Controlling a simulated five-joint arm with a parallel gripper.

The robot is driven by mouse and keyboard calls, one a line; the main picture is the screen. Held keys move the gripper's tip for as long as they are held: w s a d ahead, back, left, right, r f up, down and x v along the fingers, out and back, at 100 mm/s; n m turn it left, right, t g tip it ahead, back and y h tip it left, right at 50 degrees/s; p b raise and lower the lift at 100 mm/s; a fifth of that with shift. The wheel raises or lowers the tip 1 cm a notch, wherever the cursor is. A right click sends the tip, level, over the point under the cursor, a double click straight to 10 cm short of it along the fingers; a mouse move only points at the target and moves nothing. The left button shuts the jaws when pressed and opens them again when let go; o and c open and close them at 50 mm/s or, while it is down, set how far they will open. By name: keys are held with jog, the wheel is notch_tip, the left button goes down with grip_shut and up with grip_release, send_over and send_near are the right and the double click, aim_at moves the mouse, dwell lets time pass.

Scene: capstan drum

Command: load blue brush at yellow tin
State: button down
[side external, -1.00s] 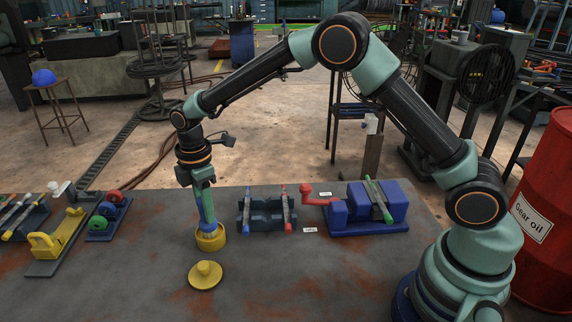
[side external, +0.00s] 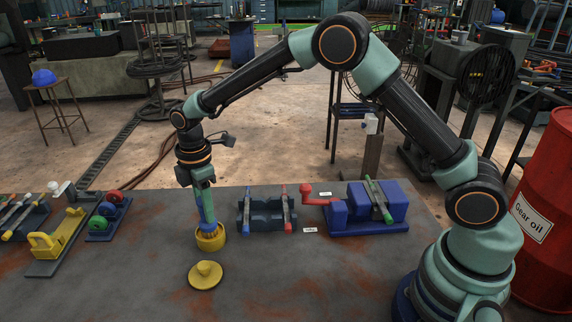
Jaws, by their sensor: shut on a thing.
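My gripper (side external: 203,187) is shut on the blue brush (side external: 207,210) and holds it upright, bristles down. The brush is over the open yellow tin (side external: 211,242), near the table's middle. Its yellowish bristles show at the tin's mouth. The front rim hides whether the tips are below it, and I cannot tell if they touch the inside. The tin's yellow lid (side external: 205,275) with a knob lies on the table in front of the tin.
A dark rack (side external: 262,215) with two brushes, one red, stands right of the tin. Farther right is a blue block (side external: 378,203) with a red crank (side external: 318,190) and a green-ended tool. A yellow fixture (side external: 55,243) stands left.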

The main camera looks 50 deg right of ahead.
jog(key=shift+r, duration=3.5)
jog(key=shift+d, duration=0.1)
